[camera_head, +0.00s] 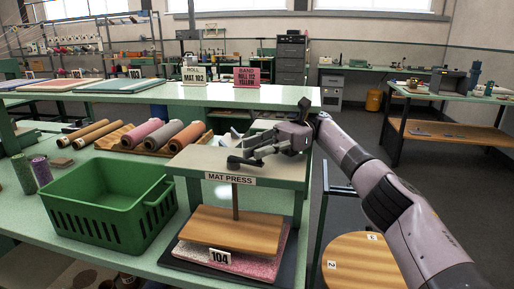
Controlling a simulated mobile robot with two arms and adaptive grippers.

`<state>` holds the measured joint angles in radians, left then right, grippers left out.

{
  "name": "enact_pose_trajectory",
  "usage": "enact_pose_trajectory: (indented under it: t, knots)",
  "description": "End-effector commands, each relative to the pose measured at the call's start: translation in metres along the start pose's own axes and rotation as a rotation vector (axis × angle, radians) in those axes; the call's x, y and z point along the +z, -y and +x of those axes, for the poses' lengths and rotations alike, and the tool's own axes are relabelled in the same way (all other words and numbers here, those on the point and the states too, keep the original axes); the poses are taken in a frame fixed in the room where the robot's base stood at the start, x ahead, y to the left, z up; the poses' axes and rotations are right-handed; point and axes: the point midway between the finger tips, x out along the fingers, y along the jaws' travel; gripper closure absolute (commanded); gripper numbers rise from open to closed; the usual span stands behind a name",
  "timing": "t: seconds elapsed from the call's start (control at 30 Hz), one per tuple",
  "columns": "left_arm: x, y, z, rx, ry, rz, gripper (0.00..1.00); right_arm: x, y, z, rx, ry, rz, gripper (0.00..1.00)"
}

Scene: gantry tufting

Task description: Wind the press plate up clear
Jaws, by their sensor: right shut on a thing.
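The mat press (262,167) stands on the green bench, with a pale top beam and a "MAT PRESS" label. A dark crank handle (236,161) sits on top of the beam. My right gripper (257,153) reaches in from the right and is shut on the crank handle; its fingers partly hide it. A thin screw (235,203) runs down from the beam to the wooden press plate (225,231). The plate lies over a pink speckled mat (262,268) tagged 104. I cannot tell whether plate and mat touch. My left gripper is out of view.
A green crate (119,224) stands just left of the press. Rolled mats (166,134) lie behind it. A raised shelf with two signs (247,77) runs behind the press. A round wooden top (362,265) is at lower right, below my right arm.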

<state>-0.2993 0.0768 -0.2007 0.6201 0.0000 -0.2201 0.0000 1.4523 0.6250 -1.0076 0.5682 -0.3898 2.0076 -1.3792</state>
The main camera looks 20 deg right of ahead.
Motion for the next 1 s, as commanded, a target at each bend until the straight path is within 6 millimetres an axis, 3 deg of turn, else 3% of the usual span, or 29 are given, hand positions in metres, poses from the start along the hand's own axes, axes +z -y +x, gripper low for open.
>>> enact_pose_trajectory:
  t: [0.43,0.47,0.5,0.73,1.0]
  knots:
    - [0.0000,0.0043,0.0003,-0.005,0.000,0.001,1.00,-0.0029,-0.0010,-0.0005,0.004,-0.006,0.006,1.00]
    - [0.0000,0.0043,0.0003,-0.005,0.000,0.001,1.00,-0.0029,-0.0010,-0.0005,0.004,-0.006,0.006,0.79]
    - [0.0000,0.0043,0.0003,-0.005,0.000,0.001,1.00,-0.0028,-0.0010,-0.0004,0.004,-0.005,0.006,0.77]
    - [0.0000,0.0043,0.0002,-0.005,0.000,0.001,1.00,-0.0015,-0.0007,-0.0001,0.003,-0.003,0.003,0.61]
    - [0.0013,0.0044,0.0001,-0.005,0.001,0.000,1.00,-0.0008,-0.0004,0.0002,0.003,-0.002,0.002,0.61]
